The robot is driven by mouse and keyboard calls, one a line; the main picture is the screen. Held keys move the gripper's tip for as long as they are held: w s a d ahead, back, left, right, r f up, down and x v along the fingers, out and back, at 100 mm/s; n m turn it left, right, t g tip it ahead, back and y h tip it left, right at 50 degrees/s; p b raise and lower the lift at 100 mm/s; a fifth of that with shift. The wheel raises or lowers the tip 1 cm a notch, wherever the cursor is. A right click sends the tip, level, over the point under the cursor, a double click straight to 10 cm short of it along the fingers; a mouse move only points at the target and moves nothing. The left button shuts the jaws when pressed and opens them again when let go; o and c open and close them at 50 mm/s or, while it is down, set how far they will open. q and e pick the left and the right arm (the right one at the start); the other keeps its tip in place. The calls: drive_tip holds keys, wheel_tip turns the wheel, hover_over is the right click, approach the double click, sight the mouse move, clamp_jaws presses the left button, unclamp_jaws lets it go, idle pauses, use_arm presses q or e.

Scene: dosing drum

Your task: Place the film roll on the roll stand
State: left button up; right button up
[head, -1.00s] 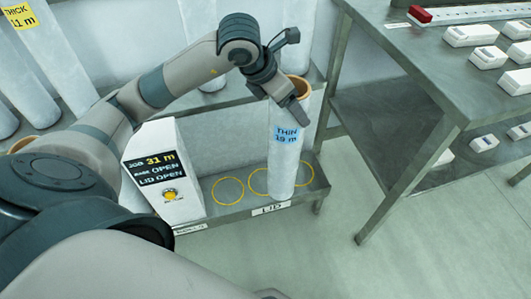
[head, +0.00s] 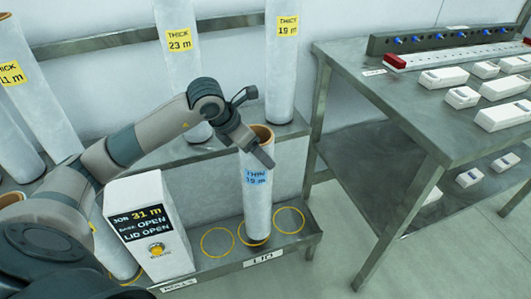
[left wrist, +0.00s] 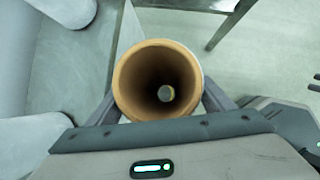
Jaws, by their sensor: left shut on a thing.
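The film roll (head: 257,200) is a white tube with a brown core and a blue label reading THIN 19 m. It stands upright over the middle yellow ring of the low metal stand (head: 225,262), by the LID sign. A yellow arc shows at its foot; I cannot tell whether it touches the stand. My left gripper (head: 262,150) is shut on its upper end. In the left wrist view, I look down the open core of the roll (left wrist: 125,85) between the fingers.
A white box (head: 150,215) reads JOB 31 m, BASE OPEN, LID OPEN. Yellow rings (head: 217,242) and (head: 289,220) either side of the roll are empty. THICK rolls (head: 180,75) stand behind. A metal table (head: 400,110) with white blocks stands right.

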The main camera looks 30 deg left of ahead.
use_arm(q)
drive_tip(key=shift+w+a+f, duration=0.25)
drive_tip(key=shift+a+f, duration=0.05)
drive_tip(key=shift+a, duration=0.25)
drive_tip(key=shift+w+a+f, duration=0.3)
drive_tip(key=shift+a+f, duration=0.05)
drive_tip(key=shift+a, duration=0.15)
drive_tip(key=shift+w+a+f, duration=0.25)
drive_tip(key=shift+a+f, duration=0.05)
drive_tip(key=shift+a, duration=0.25)
drive_tip(key=shift+f, duration=0.1)
drive_tip(key=shift+f, duration=1.9)
drive_tip(key=o, duration=2.1)
drive_tip(key=shift+s+f, duration=0.1)
drive_tip(key=v, duration=1.2)
